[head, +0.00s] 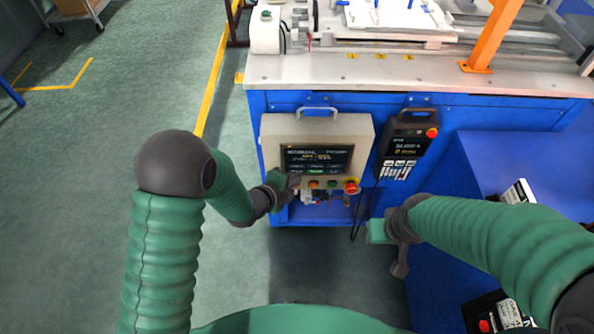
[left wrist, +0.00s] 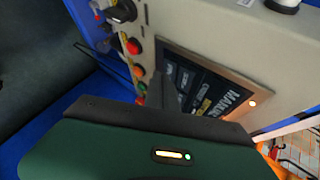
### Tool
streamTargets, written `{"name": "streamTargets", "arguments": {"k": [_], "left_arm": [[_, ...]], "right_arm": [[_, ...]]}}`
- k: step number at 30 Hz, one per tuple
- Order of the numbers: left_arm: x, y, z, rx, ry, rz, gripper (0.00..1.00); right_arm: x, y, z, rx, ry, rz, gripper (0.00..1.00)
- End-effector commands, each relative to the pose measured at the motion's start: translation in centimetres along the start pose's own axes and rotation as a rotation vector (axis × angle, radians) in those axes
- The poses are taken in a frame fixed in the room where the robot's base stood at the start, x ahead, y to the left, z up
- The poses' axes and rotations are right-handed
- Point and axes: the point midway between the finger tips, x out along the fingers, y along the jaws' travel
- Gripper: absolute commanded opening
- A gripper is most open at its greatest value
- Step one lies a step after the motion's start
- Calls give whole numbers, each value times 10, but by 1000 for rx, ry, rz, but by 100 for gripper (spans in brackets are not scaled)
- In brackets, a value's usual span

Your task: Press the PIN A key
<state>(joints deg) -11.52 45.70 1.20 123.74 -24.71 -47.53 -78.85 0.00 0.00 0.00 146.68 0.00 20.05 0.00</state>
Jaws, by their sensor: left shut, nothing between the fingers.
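The grey control box (head: 317,137) hangs on the blue front of the machine, with a lit screen (head: 317,158) and a row of small buttons below it. No label reading PIN A is legible, so I cannot tell which key it is. My left gripper (head: 291,181) is shut and empty at the left end of the button row. In the left wrist view its fingertips (left wrist: 160,88) are close to the panel, near a green button (left wrist: 141,88) and the screen (left wrist: 203,83); contact is unclear. My right gripper (head: 390,240) is to the right, away from the panel.
A red emergency button (head: 351,187) is at the row's right end. A dark handheld pendant (head: 408,142) hangs to the right of the box, with a cable below. The metal worktop (head: 300,72) juts above. Green floor (head: 130,105) is clear to the left.

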Motion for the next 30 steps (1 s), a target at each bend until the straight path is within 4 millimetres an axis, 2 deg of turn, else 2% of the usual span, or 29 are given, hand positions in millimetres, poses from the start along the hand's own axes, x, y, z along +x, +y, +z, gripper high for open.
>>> {"name": "streamTargets", "arguments": {"k": [17,30], "left_arm": [[3,-2,2,0,0,-1,0],[-8,6,-6,0,-1,-1,0]], "right_arm": [[1,0,0,0,0,0,36],[3,0,1,0,0,0,36]]}}
